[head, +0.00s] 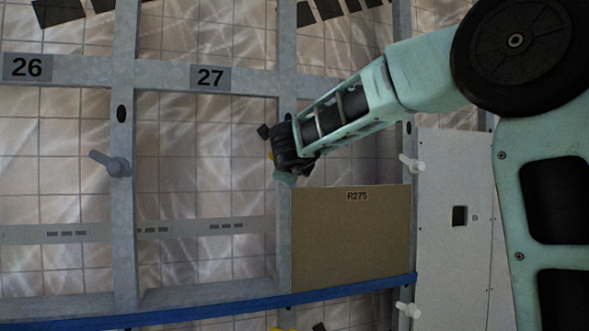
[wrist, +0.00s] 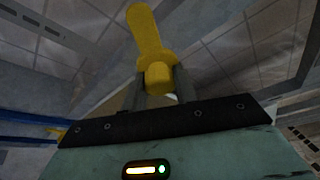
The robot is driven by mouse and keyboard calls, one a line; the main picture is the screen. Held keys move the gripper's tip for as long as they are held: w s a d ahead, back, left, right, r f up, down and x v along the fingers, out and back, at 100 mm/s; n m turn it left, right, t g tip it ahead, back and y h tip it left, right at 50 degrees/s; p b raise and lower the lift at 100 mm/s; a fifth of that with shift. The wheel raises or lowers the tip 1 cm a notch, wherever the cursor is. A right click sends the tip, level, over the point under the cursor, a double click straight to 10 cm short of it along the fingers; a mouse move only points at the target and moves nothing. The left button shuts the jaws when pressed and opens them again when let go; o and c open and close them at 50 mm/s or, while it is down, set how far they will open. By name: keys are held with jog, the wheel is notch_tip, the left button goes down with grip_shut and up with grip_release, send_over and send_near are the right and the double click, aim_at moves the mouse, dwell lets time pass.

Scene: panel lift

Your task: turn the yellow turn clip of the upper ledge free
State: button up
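The yellow turn clip of the upper ledge (wrist: 143,32) is large in the wrist view, its lever pointing up and slightly left. My gripper (wrist: 158,88) has one finger on each side of the clip's round hub, and both fingers appear to touch it. In the head view my gripper (head: 283,160) is at the upright left of the brown panel marked R275 (head: 350,240), near the panel's top left corner. It hides nearly all of the clip there; only a yellow sliver (head: 270,155) shows.
A blue rail (head: 220,311) runs under the panel. Another yellow piece (head: 284,329) shows at the bottom edge. A white panel (head: 455,270) stands at the right. The bay under label 27 looks open.

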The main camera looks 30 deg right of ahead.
jog(key=o, duration=0.4)
jog(key=shift+c, duration=0.2)
jog(key=b+v, duration=0.1)
jog(key=v, duration=1.6)
jog(key=shift+s+b, duration=0.2)
jog(key=shift+b, duration=0.1)
jog(key=shift+a, duration=0.15)
